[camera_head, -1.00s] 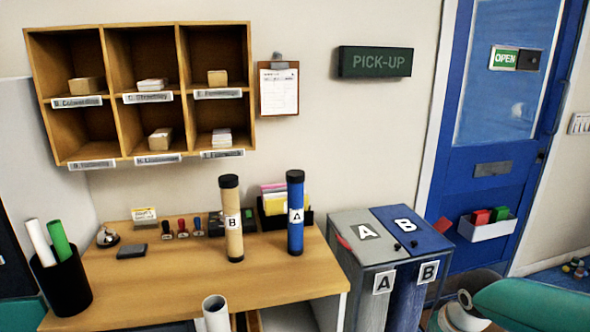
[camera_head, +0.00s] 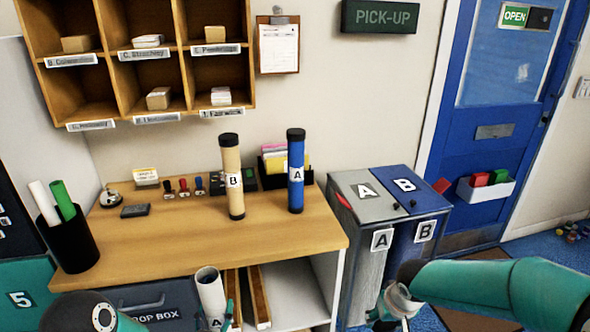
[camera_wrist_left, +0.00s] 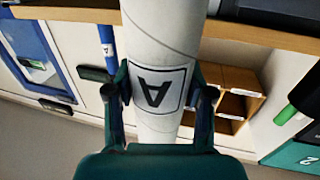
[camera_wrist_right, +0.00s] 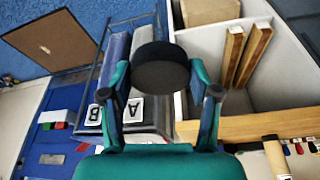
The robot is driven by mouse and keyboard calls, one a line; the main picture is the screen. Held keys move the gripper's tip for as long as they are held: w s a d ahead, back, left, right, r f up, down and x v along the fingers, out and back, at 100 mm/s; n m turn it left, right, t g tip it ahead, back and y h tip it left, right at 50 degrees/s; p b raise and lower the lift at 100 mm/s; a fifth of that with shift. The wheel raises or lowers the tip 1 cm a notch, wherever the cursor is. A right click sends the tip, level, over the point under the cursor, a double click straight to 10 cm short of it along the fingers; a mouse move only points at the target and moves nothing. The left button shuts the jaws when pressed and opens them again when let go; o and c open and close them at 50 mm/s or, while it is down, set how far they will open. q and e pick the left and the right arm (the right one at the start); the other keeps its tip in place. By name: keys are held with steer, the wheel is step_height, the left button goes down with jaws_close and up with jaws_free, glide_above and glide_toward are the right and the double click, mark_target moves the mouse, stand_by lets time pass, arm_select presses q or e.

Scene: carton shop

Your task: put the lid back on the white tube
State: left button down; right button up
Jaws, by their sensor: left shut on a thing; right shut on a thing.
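The white tube (camera_head: 211,291) stands slightly tilted in front of the table edge, its top end uncovered and open. It carries an "A" label and also fills the left wrist view (camera_wrist_left: 160,42). My left gripper (camera_head: 222,318) is shut around the tube at the label; both fingers touch its sides in the left wrist view (camera_wrist_left: 160,95). My right gripper (camera_wrist_right: 161,90) is shut on a round black lid (camera_wrist_right: 160,68), held between its fingertips. In the head view my right gripper (camera_head: 388,318) is at the bottom, right of the tube and apart from it; the lid cannot be made out there.
A brown tube B (camera_head: 234,195) and a blue tube A (camera_head: 296,190), both black-capped, stand on the wooden table (camera_head: 190,245). A bin with A and B lids (camera_head: 385,205) stands right of it. An open shelf (camera_head: 295,290) lies under the table. A black cup (camera_head: 70,245) holds rolls.

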arm_select(q)
steer(key=shift+r, duration=0.1)
stand_by(0.4)
arm_select(e)
steer(key=shift+w, duration=0.1)
arm_select(q)
steer(key=shift+s+d+m+h, duration=0.25)
steer(key=shift+d+m+h, duration=0.05)
steer(key=shift+d+h, duration=0.2)
steer(key=s+d+f+m+g+h, duration=0.1)
steer(key=s+d+m+g+h, duration=0.1)
steer(key=s+d+m+h, duration=0.1)
steer(key=s+d+m+g+h, duration=0.2)
steer(key=s+d+m+h, duration=0.2)
steer(key=d+h, duration=0.3)
steer(key=s+d, duration=0.1)
steer(key=d, duration=0.2)
steer(key=shift+s+d+f+h, duration=0.25)
steer(key=shift+d+f+h, duration=0.05)
steer(key=shift+f, duration=0.1)
arm_select(e)
steer(key=s+a+r+n, duration=0.1)
steer(key=s+a+r, duration=0.1)
steer(key=a+r, duration=0.6)
steer(key=s+a+r+n+y, duration=0.1)
steer(key=a+r, duration=0.7)
steer(key=a, duration=0.8)
steer(key=shift+s+a+r+n, duration=0.25)
steer(key=shift+s+a+n, duration=0.2)
steer(key=shift+s, duration=0.8)
